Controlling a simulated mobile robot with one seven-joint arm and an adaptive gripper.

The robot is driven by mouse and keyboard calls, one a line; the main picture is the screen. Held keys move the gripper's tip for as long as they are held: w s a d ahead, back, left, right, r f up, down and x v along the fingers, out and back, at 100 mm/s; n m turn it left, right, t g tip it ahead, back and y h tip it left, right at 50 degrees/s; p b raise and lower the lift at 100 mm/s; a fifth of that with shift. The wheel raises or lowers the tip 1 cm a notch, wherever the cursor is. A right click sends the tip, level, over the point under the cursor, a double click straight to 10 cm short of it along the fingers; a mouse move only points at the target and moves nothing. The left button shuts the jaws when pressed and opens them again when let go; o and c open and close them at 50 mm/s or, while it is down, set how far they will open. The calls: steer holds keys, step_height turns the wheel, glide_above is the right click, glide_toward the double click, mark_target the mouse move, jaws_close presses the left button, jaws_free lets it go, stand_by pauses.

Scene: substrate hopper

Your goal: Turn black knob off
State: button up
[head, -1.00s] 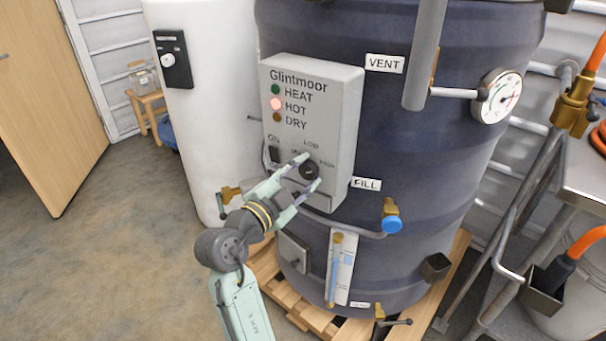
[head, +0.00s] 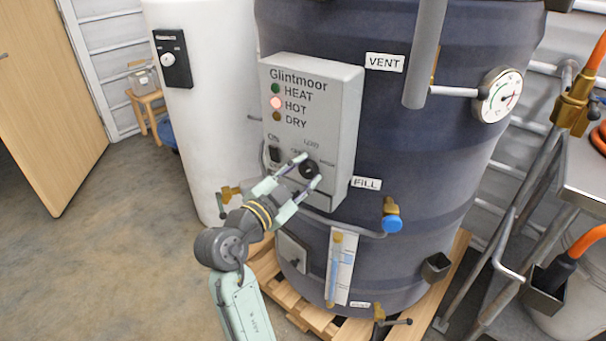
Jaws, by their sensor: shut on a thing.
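The black knob (head: 309,169) is on the lower part of the grey Glintmoor control box (head: 338,110), on the front of the dark blue tank. My gripper (head: 306,170) is at the knob, with one finger above it and one below, shut on it. The knob's pointer is too small to read. The word LOW shows above the knob; the other markings around it are blurred. A black ON switch (head: 274,154) sits left of my fingers. The red HOT lamp (head: 276,103) is lit, and the HEAT and DRY lamps look dark.
The dark tank (head: 420,180) stands on a wooden pallet (head: 447,262). A pipe with a blue-handled valve (head: 392,222) runs below the box. A white tank (head: 205,110) with a black panel stands to the left. Open floor lies at the left.

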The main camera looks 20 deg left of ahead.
steer(key=n, duration=0.5)
steer(key=shift+p, duration=0.35)
steer(key=n+p, duration=0.2)
steer(key=n, duration=0.3)
steer(key=shift+r+n, duration=0.1)
steer(key=shift+n, duration=0.3)
steer(key=n+p, duration=0.3)
steer(key=n, duration=0.3)
steer(key=shift+d+p, duration=0.1)
steer(key=shift+p, duration=0.3)
steer(key=n+p, duration=0.1)
steer(key=n, duration=0.3)
steer(key=shift+n, duration=0.3)
steer(key=o, duration=1.2)
steer(key=shift+c, duration=0.2)
